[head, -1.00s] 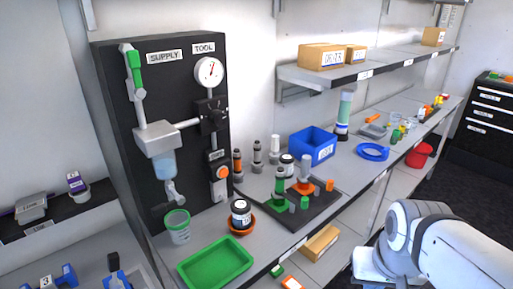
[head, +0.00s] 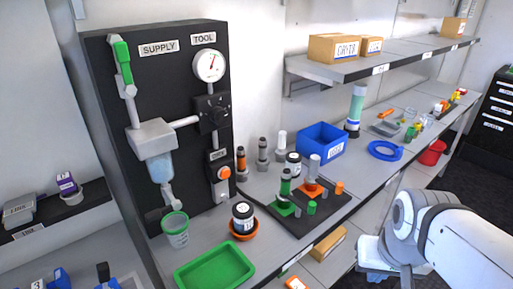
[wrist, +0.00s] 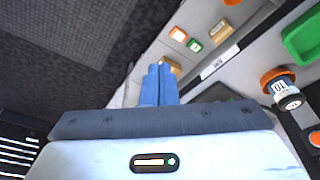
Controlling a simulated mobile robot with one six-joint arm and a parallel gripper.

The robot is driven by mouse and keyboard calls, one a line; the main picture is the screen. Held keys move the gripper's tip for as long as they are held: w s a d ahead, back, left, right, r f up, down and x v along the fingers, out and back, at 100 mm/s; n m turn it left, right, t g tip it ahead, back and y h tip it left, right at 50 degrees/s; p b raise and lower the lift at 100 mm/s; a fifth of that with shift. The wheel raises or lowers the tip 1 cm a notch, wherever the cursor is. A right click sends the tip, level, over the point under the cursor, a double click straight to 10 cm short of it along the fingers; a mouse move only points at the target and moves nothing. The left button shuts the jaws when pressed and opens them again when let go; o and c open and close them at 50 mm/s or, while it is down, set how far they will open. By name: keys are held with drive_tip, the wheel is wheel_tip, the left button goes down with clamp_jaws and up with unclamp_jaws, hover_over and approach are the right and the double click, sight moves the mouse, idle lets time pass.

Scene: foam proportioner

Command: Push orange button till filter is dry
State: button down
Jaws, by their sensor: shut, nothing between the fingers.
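The orange button (head: 223,172) sits low on the right side of the black panel (head: 185,70), under a small label. The filter (head: 160,168) is a clear bluish bowl under a grey housing on the panel; I cannot tell how wet it is inside. A grey drain fitting hangs below it, above a clear green-rimmed cup (head: 176,232). My gripper shows in the wrist view as two blue fingers (wrist: 159,70), shut together and empty. In the head view my arm is at the lower right, well away from the panel and button, beyond the bench's front edge.
A green tray (head: 215,268) and a black jar in an orange dish (head: 243,220) stand before the panel. Upright fittings on a black mat (head: 300,228) and a blue bin (head: 321,140) stand right of it. A shelf (head: 375,68) overhangs the bench.

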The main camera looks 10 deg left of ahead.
sight(225, 173)
drive_tip(key=w+a+f+t+y+b, duration=0.35)
drive_tip(key=w+a+t+b, duration=0.3)
drive_tip(key=w+a, duration=0.75)
drive_tip(key=a+r+m+t+h+b, duration=0.1)
drive_tip(key=a+r+m+t+b, duration=0.1)
drive_tip(key=a+m+t+b, duration=0.4)
drive_tip(key=a+t+b, duration=0.4)
drive_tip(key=a, duration=0.3)
drive_tip(key=shift+w+a+h+b, duration=0.3)
drive_tip(key=shift+h+b, duration=0.05)
drive_tip(key=shift+b, duration=0.05)
drive_tip(key=shift+r+t, duration=0.1)
drive_tip(key=shift+t, duration=0.15)
drive_tip(key=w+a, duration=0.2)
drive_tip(key=w+a+p, duration=0.1)
drive_tip(key=w+a, duration=0.1)
drive_tip(key=a, duration=0.1)
drive_tip(key=shift+w+a, duration=0.1)
drive_tip(key=shift+w, duration=0.1)
drive_tip(key=shift+w+a, duration=0.65)
drive_tip(key=shift+a, duration=0.1)
drive_tip(key=shift+w+a, duration=0.1)
